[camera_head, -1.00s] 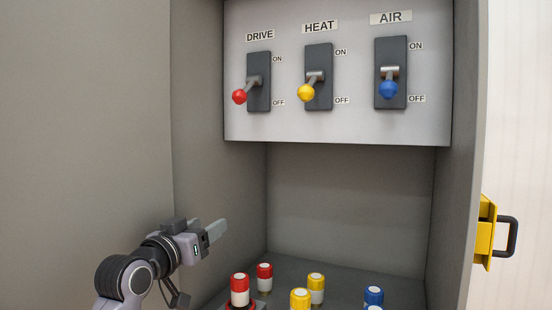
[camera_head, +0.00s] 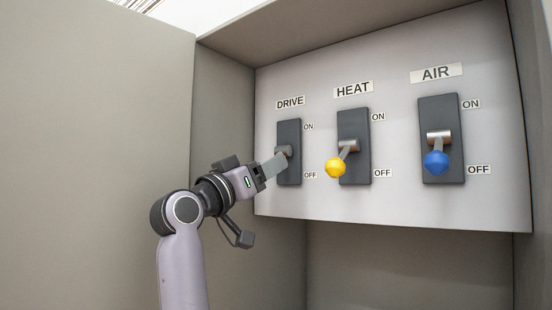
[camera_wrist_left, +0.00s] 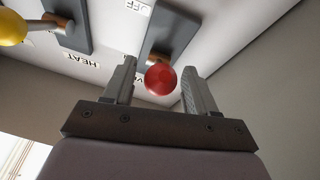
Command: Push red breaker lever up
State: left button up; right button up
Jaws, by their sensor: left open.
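The DRIVE breaker (camera_head: 290,165) is the leftmost of three on the panel. Its red lever knob is hidden behind my gripper in the head view. In the left wrist view the red knob (camera_wrist_left: 160,79) shows between the two fingers, with a gap on each side. My left gripper (camera_head: 274,166) is open at the DRIVE lever; its fingers also show in the left wrist view (camera_wrist_left: 160,90). The DRIVE lever's pivot (camera_head: 284,151) shows just past the fingertips. My right gripper is not in view.
The HEAT breaker's yellow knob (camera_head: 335,168) and the AIR breaker's blue knob (camera_head: 436,162) hang low, toward OFF, to the right. The cabinet's left side wall (camera_head: 225,120) stands close behind my left arm. The space below the panel (camera_head: 390,207) looks clear.

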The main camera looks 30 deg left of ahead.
pick_arm(q)
jog(key=shift+p+x, duration=0.45)
jog(key=shift+x, duration=1.15)
jog(key=shift+w, duration=0.1)
grip_shut()
